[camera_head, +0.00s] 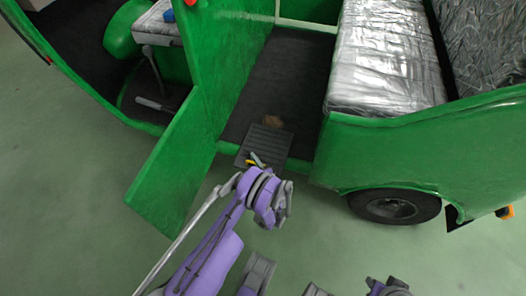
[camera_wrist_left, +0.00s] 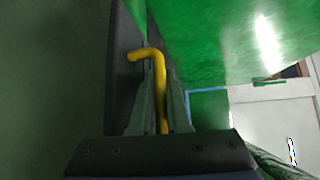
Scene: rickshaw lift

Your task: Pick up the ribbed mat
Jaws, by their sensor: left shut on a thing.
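The ribbed mat (camera_head: 268,143) is a dark grey panel at the lower edge of the green vehicle's doorway in the head view. My left gripper (camera_head: 256,163) is at its near edge, shut, with a yellow bent bar (camera_wrist_left: 160,85) between its fingers. In the left wrist view a dark panel (camera_wrist_left: 122,60), likely the mat, stands beside the left finger. My right gripper does not show clearly; only parts of my body are at the bottom edge.
The green vehicle (camera_head: 235,55) fills the top, with an open green door panel (camera_head: 175,165) left of my left arm. A silver seat (camera_head: 390,60) and a black wheel (camera_head: 395,207) are to the right. The green floor (camera_head: 60,200) is clear at left.

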